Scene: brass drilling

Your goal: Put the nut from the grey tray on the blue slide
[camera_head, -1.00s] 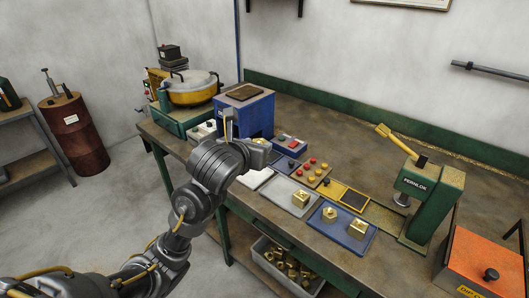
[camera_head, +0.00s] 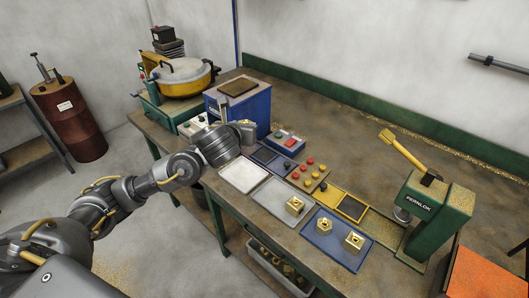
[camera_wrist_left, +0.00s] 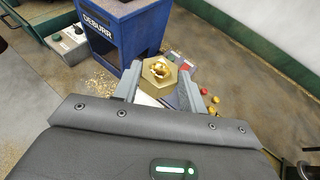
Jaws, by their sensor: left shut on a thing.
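My left gripper (camera_head: 246,128) is shut on a brass hexagonal nut (camera_wrist_left: 158,71) with a round hole. It holds the nut in the air by the near side of the blue DEBURR box (camera_head: 240,110). The nut is small and partly covered in the head view. The grey tray (camera_head: 268,196) holds another brass nut (camera_head: 295,206). A dark blue plate (camera_head: 264,155) lies flat beside the box, below and right of my gripper; I cannot tell if it is the blue slide. My right gripper is not in view.
A white tray (camera_head: 240,178) is empty. A blue tray (camera_head: 336,247) holds two brass nuts. A button panel (camera_head: 307,174) and a control box (camera_head: 286,144) lie near the gripper. A green press (camera_head: 437,215) stands at the right. The back of the bench is clear.

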